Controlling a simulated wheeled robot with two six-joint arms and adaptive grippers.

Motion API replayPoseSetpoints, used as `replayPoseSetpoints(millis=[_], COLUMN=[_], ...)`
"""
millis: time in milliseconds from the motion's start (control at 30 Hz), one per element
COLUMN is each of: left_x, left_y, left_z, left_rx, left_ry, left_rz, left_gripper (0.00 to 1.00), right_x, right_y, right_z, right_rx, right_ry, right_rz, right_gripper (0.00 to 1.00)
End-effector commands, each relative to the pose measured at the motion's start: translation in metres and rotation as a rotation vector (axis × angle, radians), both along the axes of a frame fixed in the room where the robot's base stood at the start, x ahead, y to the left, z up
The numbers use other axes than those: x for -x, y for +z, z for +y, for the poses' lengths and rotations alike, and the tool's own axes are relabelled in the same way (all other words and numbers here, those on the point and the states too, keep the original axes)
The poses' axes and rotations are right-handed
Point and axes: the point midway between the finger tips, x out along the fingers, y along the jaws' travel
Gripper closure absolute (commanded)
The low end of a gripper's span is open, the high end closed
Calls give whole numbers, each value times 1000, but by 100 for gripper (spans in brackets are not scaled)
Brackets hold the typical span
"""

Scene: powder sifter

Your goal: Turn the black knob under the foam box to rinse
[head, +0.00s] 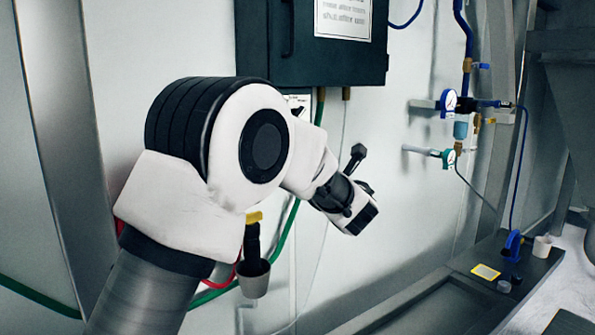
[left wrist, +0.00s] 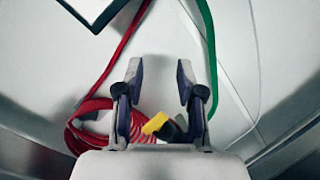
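The foam box, a dark green wall cabinet (head: 325,45) with a white notice, hangs at the top of the head view. Under it, a small dark shape, seemingly the black knob (head: 298,111), shows on a white label just above my left arm. My arm hides part of this area. In the left wrist view my left gripper (left wrist: 160,82) is open, with nothing between its fingertips. Only a dark box corner (left wrist: 95,10) shows at the top left there, and I see no knob. My right gripper is not in view.
A black tool with a yellow top (head: 253,218) stands in a grey cup (head: 255,279). A red coiled hose (left wrist: 85,130) and a green hose (left wrist: 205,25) run along the wall. Gauges and valves (head: 449,102) are at the right, above a dark trough (head: 430,305).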

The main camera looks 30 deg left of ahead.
Motion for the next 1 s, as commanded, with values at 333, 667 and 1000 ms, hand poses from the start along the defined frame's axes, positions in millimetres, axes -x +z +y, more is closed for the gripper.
replayPoseSetpoints(millis=[333,667,1000], left_x=[-6,-38,-39], left_y=[104,116,114], left_z=[11,50,51], left_rx=[-248,-245,-245], left_ry=[24,22,22], left_rz=[-90,-89,-88], left_gripper=[62,62,94], right_x=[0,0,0], right_y=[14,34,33], right_z=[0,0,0], right_rx=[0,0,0], right_ry=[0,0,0], right_rz=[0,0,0], right_gripper=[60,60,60])
